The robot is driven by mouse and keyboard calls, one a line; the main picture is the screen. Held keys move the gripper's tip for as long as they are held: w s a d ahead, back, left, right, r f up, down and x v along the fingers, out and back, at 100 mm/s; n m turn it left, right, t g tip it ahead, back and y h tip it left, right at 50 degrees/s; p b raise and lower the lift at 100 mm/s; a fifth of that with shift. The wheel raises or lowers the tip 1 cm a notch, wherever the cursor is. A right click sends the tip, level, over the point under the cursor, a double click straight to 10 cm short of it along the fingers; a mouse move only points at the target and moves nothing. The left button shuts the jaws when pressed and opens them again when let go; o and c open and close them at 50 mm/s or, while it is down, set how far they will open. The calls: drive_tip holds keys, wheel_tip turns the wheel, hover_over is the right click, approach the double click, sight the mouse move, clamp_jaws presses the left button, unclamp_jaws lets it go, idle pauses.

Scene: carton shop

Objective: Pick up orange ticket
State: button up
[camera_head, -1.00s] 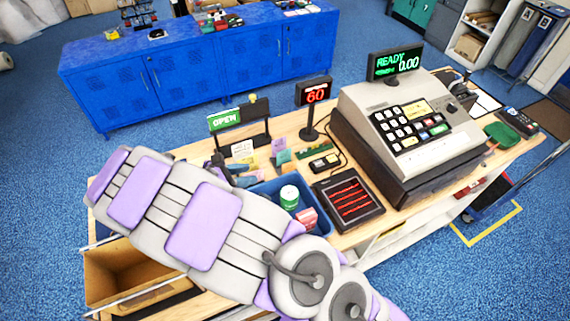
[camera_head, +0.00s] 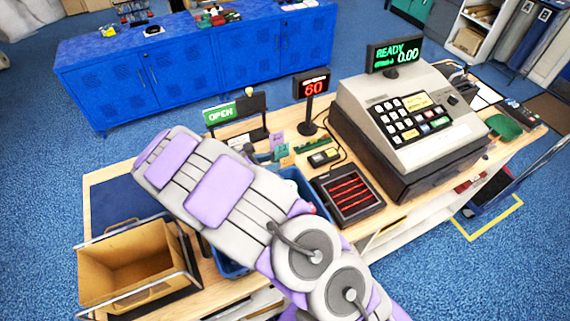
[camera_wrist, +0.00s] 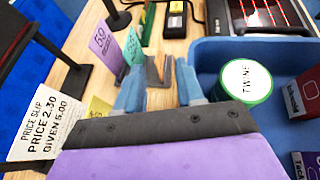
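In the wrist view, the orange ticket (camera_wrist: 153,71) shows as a small upright piece between and just beyond my fingertips. A grey edge lies beside it, and I cannot tell whether a finger touches it. My gripper (camera_wrist: 158,78) is open, its two blue-grey fingers apart on either side of the ticket. In the head view, an orange patch (camera_head: 287,161) shows near the small tags; my arm hides part of that area. A yellow ticket (camera_wrist: 98,107) is partly hidden by my gripper.
A white price slip (camera_wrist: 42,125) is at left. The OPEN sign (camera_head: 221,114), red display (camera_head: 313,88) and cash register (camera_head: 410,125) stand around. An open carton (camera_head: 130,262) is at front left.

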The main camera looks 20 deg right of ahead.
sight(286, 162)
drive_tip(key=shift+w+d+f, duration=0.1)
drive_tip(key=shift+d, duration=0.3)
drive_tip(key=x, duration=0.2)
drive_tip(key=b+x, duration=0.1)
drive_tip(key=x, duration=0.1)
drive_tip(key=shift+w+d+f, duration=0.15)
drive_tip(key=shift+w+d, duration=0.05)
drive_tip(key=shift+w, duration=0.25)
drive_tip(key=shift+d, duration=0.1)
clamp_jaws()
